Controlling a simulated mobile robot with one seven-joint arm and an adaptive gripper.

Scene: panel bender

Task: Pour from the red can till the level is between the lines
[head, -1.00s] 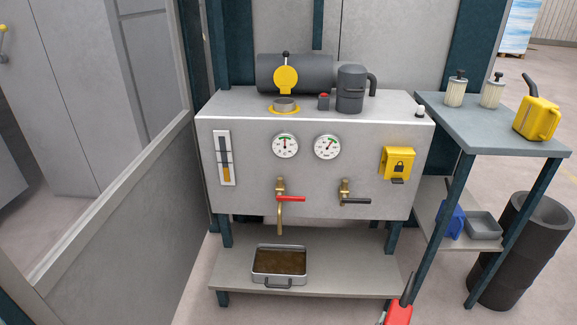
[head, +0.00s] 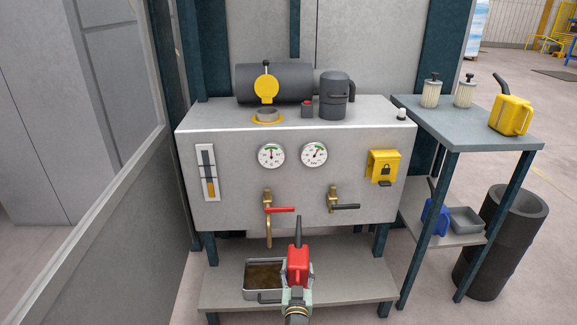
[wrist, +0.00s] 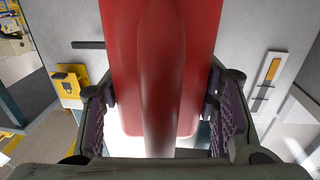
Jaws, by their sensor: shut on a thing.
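My gripper (head: 297,295) is shut on the red can (head: 299,264) and holds it upright in front of the lower shelf, its dark spout pointing up. In the wrist view the red can (wrist: 128,70) fills the middle between the two fingers. The level gauge (head: 205,172) is a white strip with a yellow column low down and dark marks, at the left of the tank front; it also shows in the wrist view (wrist: 268,75). The filler opening (head: 267,115) with its yellow ring is on the tank top, its yellow cap (head: 266,90) standing raised behind it.
A tray (head: 250,281) of brown fluid sits on the lower shelf (head: 348,284). A red-handled tap (head: 280,209) and a black-handled tap (head: 345,206) stick out of the tank front. A side table (head: 470,131) holds a yellow can (head: 511,115) and two filters.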

